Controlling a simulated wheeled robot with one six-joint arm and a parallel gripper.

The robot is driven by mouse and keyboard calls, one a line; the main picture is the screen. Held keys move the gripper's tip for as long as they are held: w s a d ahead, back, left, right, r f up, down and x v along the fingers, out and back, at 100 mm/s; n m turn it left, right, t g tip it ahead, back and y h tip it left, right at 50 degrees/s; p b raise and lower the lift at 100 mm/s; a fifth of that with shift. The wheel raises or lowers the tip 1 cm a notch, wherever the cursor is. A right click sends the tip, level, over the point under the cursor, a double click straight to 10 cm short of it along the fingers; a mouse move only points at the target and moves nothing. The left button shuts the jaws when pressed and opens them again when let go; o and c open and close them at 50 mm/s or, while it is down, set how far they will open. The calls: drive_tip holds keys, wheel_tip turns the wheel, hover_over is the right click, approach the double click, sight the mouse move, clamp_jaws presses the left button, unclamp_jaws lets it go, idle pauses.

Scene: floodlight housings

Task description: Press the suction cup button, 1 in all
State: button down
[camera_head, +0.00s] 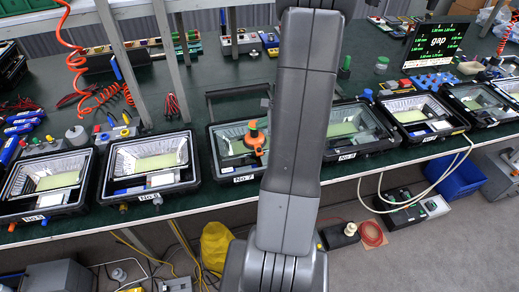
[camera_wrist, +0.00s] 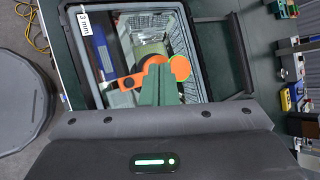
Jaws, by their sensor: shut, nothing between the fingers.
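The orange suction cup (camera_head: 254,140) stands in an open floodlight housing (camera_head: 216,165) left of my arm. In the wrist view, its orange parts (camera_wrist: 131,82) show on both sides of my gripper (camera_wrist: 159,66), with a round orange end (camera_wrist: 180,68) at the right. My gripper's green fingers are shut together with nothing between them. They point into the housing and overlap the middle of the suction cup in the picture. I cannot tell whether they touch it, and they hide part of it. The button is not clearly distinguishable. My gripper is hidden in the head view.
More open housings (camera_head: 150,166) line the table's front edge on both sides. A monitor (camera_head: 437,43) stands at the back right. An orange coiled hose (camera_head: 77,62) hangs at the left. A blue bin (camera_head: 458,180) and cables are on the floor below.

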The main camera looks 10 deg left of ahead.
drive_tip(key=b, duration=0.5)
hover_over(262, 152)
wheel_tip(262, 152, down, 7)
drive_tip(key=shift+f, duration=0.1)
drive_tip(key=shift+f+b, duration=0.55)
drive_tip(key=shift+f, duration=0.15)
idle(1.2)
drive_tip(key=shift+f+b, duration=0.2)
drive_tip(key=shift+b, duration=0.3)
drive_tip(key=shift+f+b, duration=0.5)
idle(0.5)
drive_tip(key=shift+r, duration=0.15)
drive_tip(key=shift+r+p, duration=0.6)
drive_tip(key=shift+r, duration=0.15)
drive_tip(key=shift+r+p, duration=1.8)
drive_tip(key=shift+r, duration=0.7)
